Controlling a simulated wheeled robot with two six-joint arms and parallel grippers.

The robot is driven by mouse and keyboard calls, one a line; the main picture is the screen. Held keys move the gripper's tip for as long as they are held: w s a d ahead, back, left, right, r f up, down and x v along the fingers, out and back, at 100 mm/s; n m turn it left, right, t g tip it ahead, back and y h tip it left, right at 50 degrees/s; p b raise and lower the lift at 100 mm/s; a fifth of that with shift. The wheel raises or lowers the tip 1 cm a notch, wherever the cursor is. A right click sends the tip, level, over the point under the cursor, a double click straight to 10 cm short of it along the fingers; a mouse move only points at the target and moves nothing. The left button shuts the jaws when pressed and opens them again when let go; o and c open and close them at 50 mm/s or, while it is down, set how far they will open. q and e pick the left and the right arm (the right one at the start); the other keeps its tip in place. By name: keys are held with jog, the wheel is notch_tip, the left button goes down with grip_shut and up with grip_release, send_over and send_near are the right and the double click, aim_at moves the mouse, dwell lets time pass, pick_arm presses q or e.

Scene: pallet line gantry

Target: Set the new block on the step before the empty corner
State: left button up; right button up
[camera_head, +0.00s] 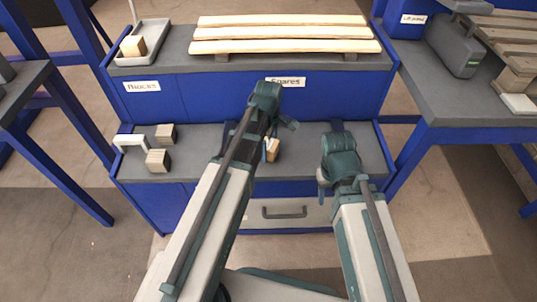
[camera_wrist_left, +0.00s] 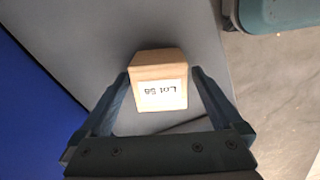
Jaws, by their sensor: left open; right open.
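A light wooden block with a white label reading "Lot 58" (camera_wrist_left: 162,82) stands on a grey surface between the spread fingers of my left gripper (camera_wrist_left: 160,90). In the head view this block (camera_head: 273,149) shows partly behind my left gripper (camera_head: 268,147), on the lower grey step (camera_head: 305,148). My left gripper is open around it. My right gripper (camera_head: 324,188) is open near the step's front edge, its fingers mostly hidden. The slatted pallet (camera_head: 280,32) lies on the upper level, with blocks under its near edge. I cannot tell which corner is empty.
Two wooden blocks (camera_head: 165,133) (camera_head: 158,160) and a white bracket (camera_head: 130,142) are on the step's left. A grey tray (camera_head: 150,60) holding a block (camera_head: 132,46) stands upper left. A drawer (camera_head: 285,212) is below. A side bench (camera_head: 450,95) carries a grey case (camera_head: 454,47).

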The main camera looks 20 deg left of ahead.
pick_arm(q)
jog(key=shift+f, duration=0.4)
jog(key=shift+r, duration=0.1)
pick_arm(e)
jog(key=shift+f, duration=0.3)
pick_arm(q)
jog(key=c, duration=1.5)
jog(key=shift+r, duration=0.1)
pick_arm(e)
jog(key=shift+r, duration=0.1)
